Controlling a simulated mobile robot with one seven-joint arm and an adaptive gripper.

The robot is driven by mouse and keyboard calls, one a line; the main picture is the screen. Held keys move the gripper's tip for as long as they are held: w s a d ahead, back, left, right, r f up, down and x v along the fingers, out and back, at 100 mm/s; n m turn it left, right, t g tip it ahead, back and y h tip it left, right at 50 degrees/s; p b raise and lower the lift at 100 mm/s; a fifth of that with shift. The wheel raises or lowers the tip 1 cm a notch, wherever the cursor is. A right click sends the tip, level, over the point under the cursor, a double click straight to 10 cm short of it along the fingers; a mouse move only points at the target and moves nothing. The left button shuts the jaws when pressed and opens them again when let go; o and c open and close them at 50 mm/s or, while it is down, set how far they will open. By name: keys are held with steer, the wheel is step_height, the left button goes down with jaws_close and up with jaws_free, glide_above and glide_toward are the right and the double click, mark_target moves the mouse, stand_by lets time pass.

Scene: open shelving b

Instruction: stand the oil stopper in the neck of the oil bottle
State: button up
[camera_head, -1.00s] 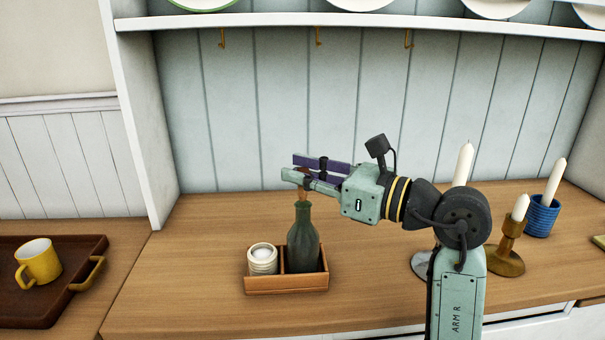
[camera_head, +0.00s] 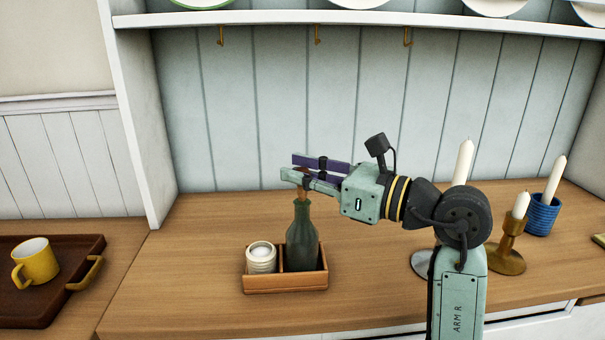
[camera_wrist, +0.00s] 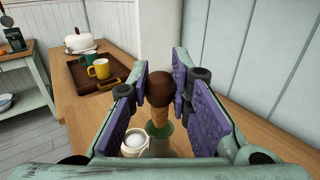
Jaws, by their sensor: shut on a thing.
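The oil stopper has a dark brown round knob (camera_wrist: 159,88) and a tan tapered cork (camera_wrist: 159,116). My gripper (camera_head: 294,168) is shut on the stopper, with the purple finger pads (camera_wrist: 159,98) on either side of the knob. The stopper is upright, with its cork end pointing down at the mouth of the green glass oil bottle (camera_head: 302,240). The bottle stands upright in the right part of a small wooden caddy (camera_head: 286,285). In the wrist view the bottle (camera_wrist: 160,131) lies directly beneath the cork. I cannot tell whether the cork tip is inside the neck.
A cream jar (camera_head: 262,259) stands beside the bottle in the caddy. A brown tray (camera_head: 55,301) with a yellow mug (camera_head: 37,262) is at left. White candles in holders (camera_head: 508,250) and a blue cup (camera_head: 541,216) stand at right. A plate shelf (camera_head: 300,18) runs above.

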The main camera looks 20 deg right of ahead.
mark_target(303, 200)
steer(key=shift+f+b, duration=1.55)
steer(key=shift+b, duration=0.2)
stand_by(1.2)
steer(key=o, duration=0.8)
steer(key=v, duration=1.2)
